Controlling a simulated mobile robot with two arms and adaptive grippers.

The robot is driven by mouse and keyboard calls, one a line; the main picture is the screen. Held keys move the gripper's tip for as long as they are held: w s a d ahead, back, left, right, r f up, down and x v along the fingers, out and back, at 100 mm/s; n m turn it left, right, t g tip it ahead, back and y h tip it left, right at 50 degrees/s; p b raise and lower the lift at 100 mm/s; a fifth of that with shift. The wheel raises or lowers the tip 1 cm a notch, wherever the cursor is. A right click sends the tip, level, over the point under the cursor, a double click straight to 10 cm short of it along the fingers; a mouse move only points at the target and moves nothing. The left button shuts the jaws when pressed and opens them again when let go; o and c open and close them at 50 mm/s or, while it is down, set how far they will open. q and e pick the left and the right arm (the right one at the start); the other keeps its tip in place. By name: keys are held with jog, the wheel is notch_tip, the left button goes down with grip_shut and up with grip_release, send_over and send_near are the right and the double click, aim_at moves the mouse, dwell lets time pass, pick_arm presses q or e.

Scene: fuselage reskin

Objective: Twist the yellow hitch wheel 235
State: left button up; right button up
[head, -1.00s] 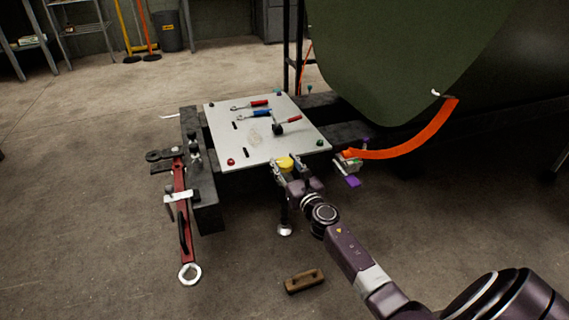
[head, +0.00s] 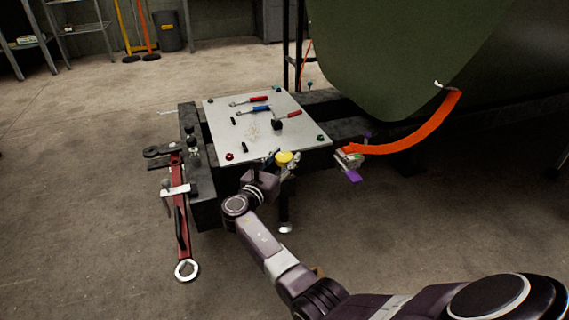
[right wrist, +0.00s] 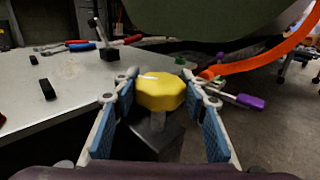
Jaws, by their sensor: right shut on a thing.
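The yellow hitch wheel (head: 284,157) stands at the near edge of the light grey plate. In the right wrist view the yellow hitch wheel (right wrist: 160,92) is a faceted knob with a white mark on top, on a grey stem. My right gripper (right wrist: 160,96) has its blue-padded fingers on either side of the wheel and is shut on it. My left gripper is in neither current view.
Several tools lie on the grey plate (head: 240,142). A red bar (head: 181,228) with a ring end hangs at the left. An orange strip (head: 420,142) curves from the green fuselage (head: 400,60) at the right. A purple-handled tool (right wrist: 248,101) lies near the wheel.

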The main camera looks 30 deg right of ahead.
aim_at(278, 162)
jog(key=shift+w+f+m+g+h+b, duration=0.15)
jog(key=shift+m+g+h+b, duration=0.2)
jog(key=shift+m+g, duration=0.2)
jog(key=shift+m+g+h+b, duration=0.65)
jog(key=shift+m+g+b, duration=0.5)
jog(key=shift+g+b, duration=0.7)
jog(key=shift+s, duration=0.2)
jog(key=o, duration=1.2)
jog(key=shift+a, duration=0.3)
jog(key=v, duration=0.7)
